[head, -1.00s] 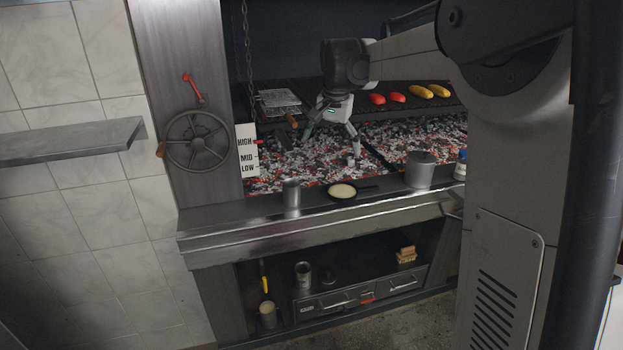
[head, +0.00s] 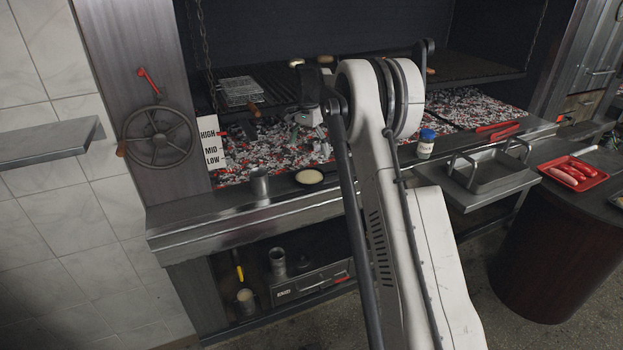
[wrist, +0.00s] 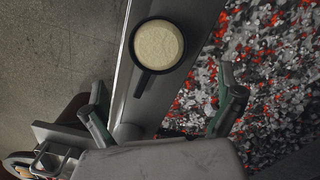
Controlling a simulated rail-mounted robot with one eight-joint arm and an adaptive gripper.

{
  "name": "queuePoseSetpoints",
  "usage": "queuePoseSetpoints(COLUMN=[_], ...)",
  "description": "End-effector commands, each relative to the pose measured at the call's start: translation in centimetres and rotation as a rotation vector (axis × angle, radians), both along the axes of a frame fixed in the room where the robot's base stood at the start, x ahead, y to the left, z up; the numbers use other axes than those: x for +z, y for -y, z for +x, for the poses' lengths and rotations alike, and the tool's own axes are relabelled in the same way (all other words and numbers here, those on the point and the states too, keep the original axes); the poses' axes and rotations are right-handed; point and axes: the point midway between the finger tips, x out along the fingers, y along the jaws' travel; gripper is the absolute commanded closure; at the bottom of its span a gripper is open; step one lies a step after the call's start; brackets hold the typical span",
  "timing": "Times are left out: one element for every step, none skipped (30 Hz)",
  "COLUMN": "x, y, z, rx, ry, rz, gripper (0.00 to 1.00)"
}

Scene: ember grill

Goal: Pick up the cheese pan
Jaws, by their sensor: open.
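The cheese pan (head: 309,177) is a small black pan with a round of pale cheese in it. It sits on the metal ledge in front of the coals, partly beside my arm in the head view. In the wrist view the cheese pan (wrist: 157,45) is seen from above, its short black handle pointing down toward my gripper. My gripper (wrist: 163,84) is open and empty, its two fingers spread either side of the handle's line. The pan's bowl lies beyond the fingertips in the picture. In the head view my gripper is over the coals, partly hidden by my arm.
A metal cup (head: 259,183) stands left of the pan on the ledge (head: 225,210). A blue-capped jar (head: 426,145) is to the right. Glowing coals (head: 265,155) lie behind. A metal basin (head: 490,168) and a red tray (head: 572,187) are farther right.

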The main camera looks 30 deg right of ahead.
Motion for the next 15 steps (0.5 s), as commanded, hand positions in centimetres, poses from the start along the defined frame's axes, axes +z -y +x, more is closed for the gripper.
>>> queuePoseSetpoints(x=[-1.1,-1.7,-2.4,-2.9,-3.5,-4.1,-4.6,-5.0,-5.4,-5.7,-6.0,-6.2,-6.3,-6.4,-6.5], y=[0.0,0.0,0.0,0.0,0.0,0.0,0.0,0.0,0.0,0.0,0.0,0.0,0.0,0.0,0.1], z=[0.0,0.0,0.0,0.0,0.0,0.0,0.0,0.0,0.0,0.0,0.0,0.0,0.0,0.0,0.0], rx=[0.000,0.001,0.001,0.001,0.001,0.001,0.001,0.001,0.001,0.001,0.001,0.002,0.002,0.002,0.002], ry=[0.000,0.000,0.000,0.000,0.000,0.000,0.000,0.001,0.001,0.001,0.001,0.001,0.001,0.001,0.001], rz=[0.000,0.000,0.000,0.000,0.000,0.000,0.000,0.000,0.000,0.000,0.000,0.000,0.000,0.000,0.000], gripper=[0.00,0.00,0.00,0.00,0.00,0.00,0.00,0.00,0.00,0.00,0.00,0.00,0.00,0.00,0.00])
